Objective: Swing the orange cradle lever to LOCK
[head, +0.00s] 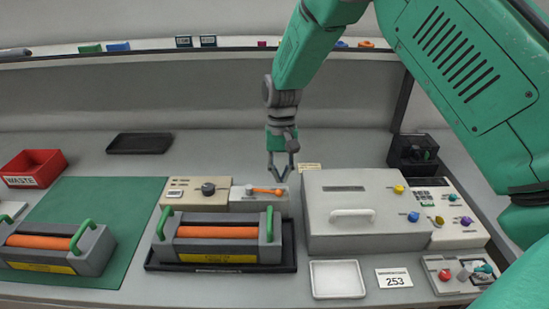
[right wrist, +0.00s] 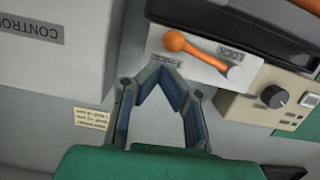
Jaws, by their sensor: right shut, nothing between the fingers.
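The orange lever (head: 265,190) lies across a pale block behind the middle toner cradle. In the right wrist view, the lever (right wrist: 203,55) has a rounded orange knob at its left end and a pale round end at its right. The word LOCK (right wrist: 228,51) is printed beside the lever, nearer the pale end. My right gripper (head: 283,173) points down just behind the pale block, close to the lever's orange end. In the right wrist view its fingertips (right wrist: 158,72) meet, empty, and appear apart from the knob. My left gripper is not in view.
The toner cradle (head: 171,243) with a green handle stands in front of the lever block. A large grey control box (head: 315,222) stands to its right. A beige panel with a dark knob (head: 208,188) adjoins on the left. The counter behind is mostly clear.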

